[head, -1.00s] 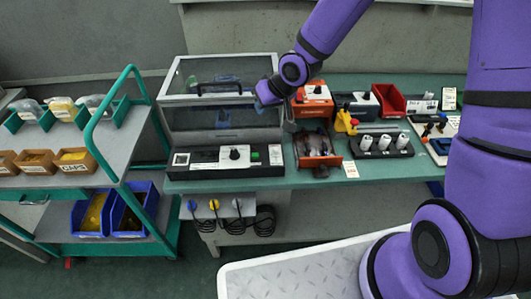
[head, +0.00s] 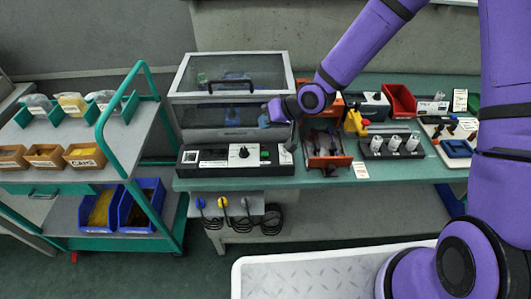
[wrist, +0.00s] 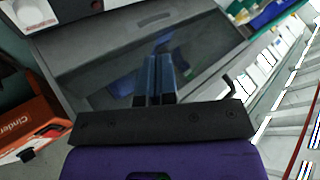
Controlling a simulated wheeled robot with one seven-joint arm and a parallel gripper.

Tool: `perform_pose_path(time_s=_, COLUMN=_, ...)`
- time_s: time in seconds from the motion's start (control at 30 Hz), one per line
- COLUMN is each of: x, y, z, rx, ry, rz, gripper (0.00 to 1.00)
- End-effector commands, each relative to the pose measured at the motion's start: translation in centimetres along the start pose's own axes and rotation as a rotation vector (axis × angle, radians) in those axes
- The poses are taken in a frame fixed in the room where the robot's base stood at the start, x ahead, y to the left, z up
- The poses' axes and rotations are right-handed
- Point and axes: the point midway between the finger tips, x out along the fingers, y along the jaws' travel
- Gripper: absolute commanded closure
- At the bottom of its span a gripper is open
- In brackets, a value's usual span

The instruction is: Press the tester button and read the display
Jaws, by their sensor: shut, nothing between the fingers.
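The tester is a grey box with a clear lid (head: 230,72) on the green bench in the head view. Its black front panel (head: 220,165) carries a black knob (head: 243,152) on a white plate, a small green button (head: 265,154) to the right, and a small pale square and dark window at the left. Any reading is too small to make out.
An orange bin (head: 325,150) stands close on the right of my gripper. A black block with several white cylinders (head: 393,143), a yellow item (head: 355,122) and a red bin (head: 400,100) are further right. A cart with bins stands left. Cables hang below the bench.

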Motion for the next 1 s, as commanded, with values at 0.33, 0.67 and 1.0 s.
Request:
perform_pose_path(time_s=0.33, x=2.1, y=1.4, z=1.6, rx=0.001, ry=-0.003, rz=0.0, gripper=1.0)
perform_pose_path(time_s=0.67, x=4.9, y=3.5, z=3.5, rx=0.002, ry=-0.002, rz=0.0, gripper=1.0)
perform_pose_path(time_s=1.0, x=6.1, y=4.4, z=4.4, rx=0.0, ry=0.0, rz=0.0, gripper=1.0)
